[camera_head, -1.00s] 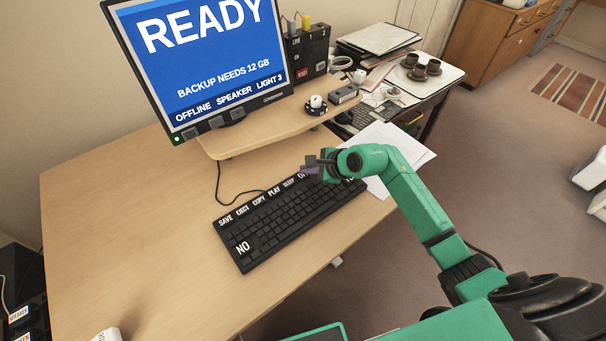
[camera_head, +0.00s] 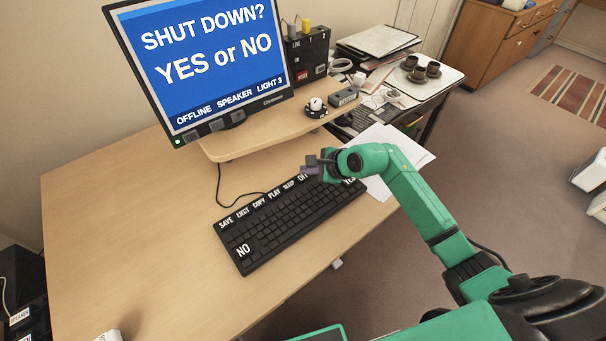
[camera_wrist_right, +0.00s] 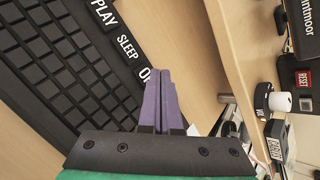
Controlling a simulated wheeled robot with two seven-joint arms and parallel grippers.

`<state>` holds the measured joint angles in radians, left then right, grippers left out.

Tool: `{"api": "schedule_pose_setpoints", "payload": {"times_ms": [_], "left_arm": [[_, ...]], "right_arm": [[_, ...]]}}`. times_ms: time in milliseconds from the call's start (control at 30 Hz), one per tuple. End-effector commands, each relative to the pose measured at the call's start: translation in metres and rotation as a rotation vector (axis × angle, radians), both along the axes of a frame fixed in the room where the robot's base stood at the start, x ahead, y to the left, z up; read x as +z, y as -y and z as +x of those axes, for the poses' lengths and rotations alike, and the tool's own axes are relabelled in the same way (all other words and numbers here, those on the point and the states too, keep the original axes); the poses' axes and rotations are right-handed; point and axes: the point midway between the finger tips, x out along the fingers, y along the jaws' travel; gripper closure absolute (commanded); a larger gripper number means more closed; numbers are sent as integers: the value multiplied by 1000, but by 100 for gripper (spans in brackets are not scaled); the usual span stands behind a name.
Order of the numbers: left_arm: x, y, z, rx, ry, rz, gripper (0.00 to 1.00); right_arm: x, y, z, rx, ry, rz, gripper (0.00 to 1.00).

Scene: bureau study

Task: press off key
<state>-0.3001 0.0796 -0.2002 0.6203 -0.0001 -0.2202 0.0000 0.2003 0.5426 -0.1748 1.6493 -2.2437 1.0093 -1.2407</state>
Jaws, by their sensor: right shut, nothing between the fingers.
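The black keyboard (camera_head: 290,222) lies on the desk, with labelled keys along its far edge and NO and YES at its ends. The OFF key (camera_head: 303,177) is partly hidden by my right gripper (camera_head: 313,167), and only part of its label (camera_wrist_right: 146,75) shows in the right wrist view. My right gripper's purple fingers (camera_wrist_right: 160,92) are shut and empty, with their tips over or beside the OFF key. I cannot tell whether they touch it. The monitor (camera_head: 205,65) reads "SHUT DOWN? YES or NO". My left gripper is not in view.
A wooden riser (camera_head: 250,130) behind the keyboard holds the monitor, a small white-topped knob (camera_head: 316,104) and a black switch box (camera_head: 307,55). White papers (camera_head: 385,150) lie right of the keyboard.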

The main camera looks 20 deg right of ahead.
Motion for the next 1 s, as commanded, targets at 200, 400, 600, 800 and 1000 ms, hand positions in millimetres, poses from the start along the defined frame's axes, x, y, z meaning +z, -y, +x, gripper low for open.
{"api": "schedule_pose_setpoints", "payload": {"times_ms": [200,400,600,800,1000], "left_arm": [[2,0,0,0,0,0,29],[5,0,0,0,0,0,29],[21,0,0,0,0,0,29],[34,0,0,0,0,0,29],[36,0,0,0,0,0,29]], "right_arm": [[3,0,0,0,0,0,100],[8,0,0,0,1,-1,100],[29,1,1,-1,2,-1,100],[49,0,0,0,1,-1,100],[54,0,0,0,0,0,100]]}}
